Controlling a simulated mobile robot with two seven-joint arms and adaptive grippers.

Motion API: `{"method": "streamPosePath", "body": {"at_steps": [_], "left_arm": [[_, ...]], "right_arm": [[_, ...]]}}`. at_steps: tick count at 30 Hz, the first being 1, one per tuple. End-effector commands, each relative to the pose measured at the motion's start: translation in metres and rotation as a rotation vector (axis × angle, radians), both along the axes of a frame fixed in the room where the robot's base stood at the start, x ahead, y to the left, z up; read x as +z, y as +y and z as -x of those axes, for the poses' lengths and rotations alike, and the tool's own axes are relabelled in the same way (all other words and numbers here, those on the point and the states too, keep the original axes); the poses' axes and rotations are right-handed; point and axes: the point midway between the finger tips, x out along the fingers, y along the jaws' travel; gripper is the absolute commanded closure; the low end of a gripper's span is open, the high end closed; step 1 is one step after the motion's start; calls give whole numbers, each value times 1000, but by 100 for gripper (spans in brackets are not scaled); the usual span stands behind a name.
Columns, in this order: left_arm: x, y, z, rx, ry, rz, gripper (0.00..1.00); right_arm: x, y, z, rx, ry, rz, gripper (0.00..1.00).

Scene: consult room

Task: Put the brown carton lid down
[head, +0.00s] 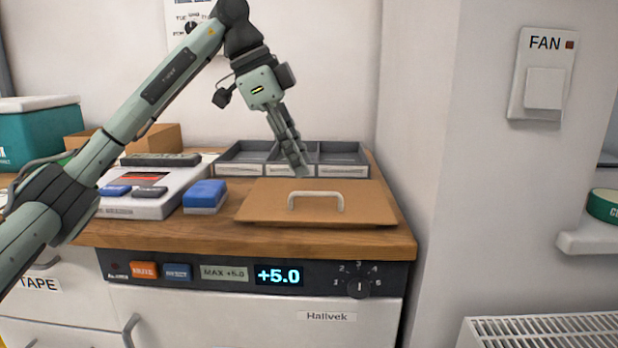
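The brown carton lid (265,208), a flat tan panel with a pale arched handle (316,195), lies on the wooden counter near its front right edge. My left gripper (303,172) points down just above and behind the handle, with a small gap showing between its tips and the handle. Nothing shows held in it. Its fingers are seen edge-on and overlap, so their opening cannot be made out. A brown carton (165,137) stands at the back left, partly hidden by my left arm. My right gripper is out of view.
A grey compartment tray (345,171) stands right behind the lid. A blue block (205,195) and a light grey device (155,205) are to its left. A teal box (40,128) is at far left. The wooden counter (250,238) ends beside a wall at right.

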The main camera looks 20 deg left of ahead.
Motion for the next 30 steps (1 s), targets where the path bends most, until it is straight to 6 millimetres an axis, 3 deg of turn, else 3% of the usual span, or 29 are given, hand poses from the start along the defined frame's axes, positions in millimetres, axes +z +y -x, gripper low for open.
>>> {"method": "streamPosePath", "body": {"at_steps": [3, 9, 23, 26, 30], "left_arm": [[25, 9, 5, 1, -2, 1, 72], [48, 19, 11, 1, -1, 1, 72], [54, 21, 13, -8, -3, -4, 72], [54, 20, 13, -79, -39, -34, 72], [55, 15, 11, -359, -171, -158, 72]], "right_arm": [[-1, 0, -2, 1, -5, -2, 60], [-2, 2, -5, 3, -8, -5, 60], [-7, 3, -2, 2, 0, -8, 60], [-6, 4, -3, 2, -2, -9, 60], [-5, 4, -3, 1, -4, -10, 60]]}}
